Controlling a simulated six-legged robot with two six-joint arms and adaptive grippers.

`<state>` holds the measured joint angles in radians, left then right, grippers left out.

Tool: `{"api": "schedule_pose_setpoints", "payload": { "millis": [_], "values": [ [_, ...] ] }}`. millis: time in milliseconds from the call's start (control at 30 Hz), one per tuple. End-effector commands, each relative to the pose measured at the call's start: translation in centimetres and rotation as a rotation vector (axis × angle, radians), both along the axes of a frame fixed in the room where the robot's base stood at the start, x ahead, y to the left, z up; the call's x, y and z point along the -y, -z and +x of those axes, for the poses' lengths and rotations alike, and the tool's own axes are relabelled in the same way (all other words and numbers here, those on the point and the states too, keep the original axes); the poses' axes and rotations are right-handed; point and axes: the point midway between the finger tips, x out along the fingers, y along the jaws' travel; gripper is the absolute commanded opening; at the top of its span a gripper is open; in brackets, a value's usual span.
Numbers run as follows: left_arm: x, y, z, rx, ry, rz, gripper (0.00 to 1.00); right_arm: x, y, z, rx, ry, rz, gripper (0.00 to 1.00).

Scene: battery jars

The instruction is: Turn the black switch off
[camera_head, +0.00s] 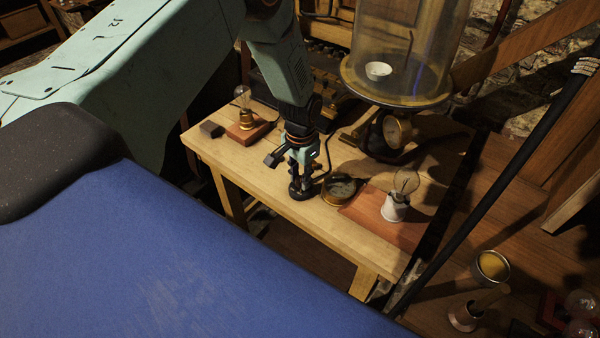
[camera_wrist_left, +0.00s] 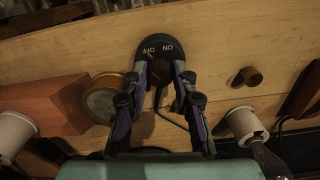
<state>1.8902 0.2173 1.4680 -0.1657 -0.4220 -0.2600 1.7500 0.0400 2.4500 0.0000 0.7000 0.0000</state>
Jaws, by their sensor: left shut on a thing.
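The black switch (camera_head: 299,192) stands near the front edge of the wooden table. In the left wrist view the round black base (camera_wrist_left: 161,46) carries the words OFF and ON on its far side. My left gripper (camera_head: 302,172) points down over the switch. Its two fingers (camera_wrist_left: 160,75) are shut on the switch's knob, one finger on each side. The fingers mostly hide the knob, so I cannot tell which word it points to. A dark cord runs from the switch toward my wrist. My right gripper is in neither view.
A round brass gauge (camera_head: 339,188) lies just right of the switch. Beyond it, a bulb in a white socket (camera_head: 396,207) stands on a reddish board. Another bulb (camera_head: 245,110) stands at the left. A glass bell jar (camera_head: 405,50) rises behind. The table's front edge (camera_head: 290,220) is close.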

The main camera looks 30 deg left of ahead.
Motion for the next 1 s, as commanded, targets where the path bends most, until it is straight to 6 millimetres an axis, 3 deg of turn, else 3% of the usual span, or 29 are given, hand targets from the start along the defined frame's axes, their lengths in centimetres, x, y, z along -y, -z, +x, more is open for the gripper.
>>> {"api": "schedule_pose_setpoints", "payload": {
  "millis": [300,867,900,1000],
  "values": [
    [0.00,-0.15,0.24,0.005,-0.118,0.001,0.00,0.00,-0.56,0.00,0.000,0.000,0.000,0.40],
    [-0.04,-0.17,0.36,0.009,-0.144,0.000,0.00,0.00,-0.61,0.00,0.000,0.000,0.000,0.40],
    [-0.04,-0.17,0.36,0.009,-0.144,0.000,0.29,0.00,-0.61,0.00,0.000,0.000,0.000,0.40],
    [-0.04,-0.14,0.29,0.007,-0.143,0.001,0.38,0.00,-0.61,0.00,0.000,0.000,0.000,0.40]
  ]
}}
